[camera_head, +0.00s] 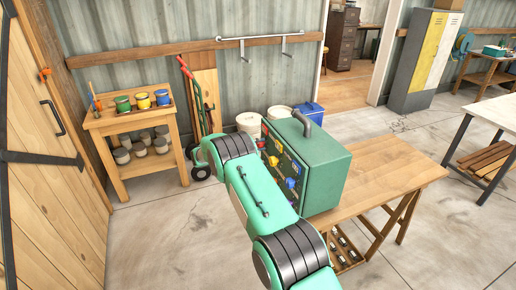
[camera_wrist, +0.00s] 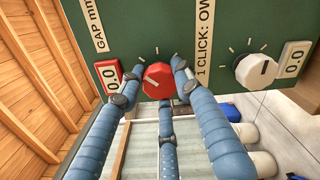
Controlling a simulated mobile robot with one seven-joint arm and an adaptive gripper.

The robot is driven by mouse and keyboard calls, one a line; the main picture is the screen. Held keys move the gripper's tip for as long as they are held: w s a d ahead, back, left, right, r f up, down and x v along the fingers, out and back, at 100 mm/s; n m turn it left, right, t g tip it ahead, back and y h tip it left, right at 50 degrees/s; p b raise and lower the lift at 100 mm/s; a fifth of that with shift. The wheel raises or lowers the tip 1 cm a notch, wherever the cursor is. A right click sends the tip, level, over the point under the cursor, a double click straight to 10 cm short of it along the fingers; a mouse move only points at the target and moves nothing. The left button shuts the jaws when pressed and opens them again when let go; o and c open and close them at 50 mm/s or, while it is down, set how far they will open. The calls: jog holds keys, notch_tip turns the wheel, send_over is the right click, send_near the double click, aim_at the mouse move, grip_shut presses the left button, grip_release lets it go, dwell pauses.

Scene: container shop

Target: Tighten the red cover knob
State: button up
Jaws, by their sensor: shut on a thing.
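The red cover knob (camera_wrist: 158,80) is a faceted knob with a dark pointer line, on the green panel (camera_wrist: 210,20) in the wrist view. My gripper (camera_wrist: 157,76) has blue jointed fingers around it, one at its left, one at its right and one below. It is shut on the knob. The green box (camera_head: 322,165) with a grey handle stands on a wooden table in the head view. My arm hides part of its panel there, and I cannot make out my gripper or the grasped knob.
On the panel, a white knob (camera_wrist: 256,70) sits right of the red one. A red-framed 0.0 display (camera_wrist: 107,76) is at left and a white-framed one (camera_wrist: 292,58) at right. The wooden table (camera_head: 385,180) is clear right of the box. A paint stand (camera_head: 133,128) stands at left.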

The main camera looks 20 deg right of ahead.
jog(key=shift+f, duration=0.1)
dwell(0.4)
jog(key=o, duration=1.2)
jog(key=shift+a, duration=0.1)
jog(key=a, duration=1.1)
jog(key=shift+a, duration=0.4)
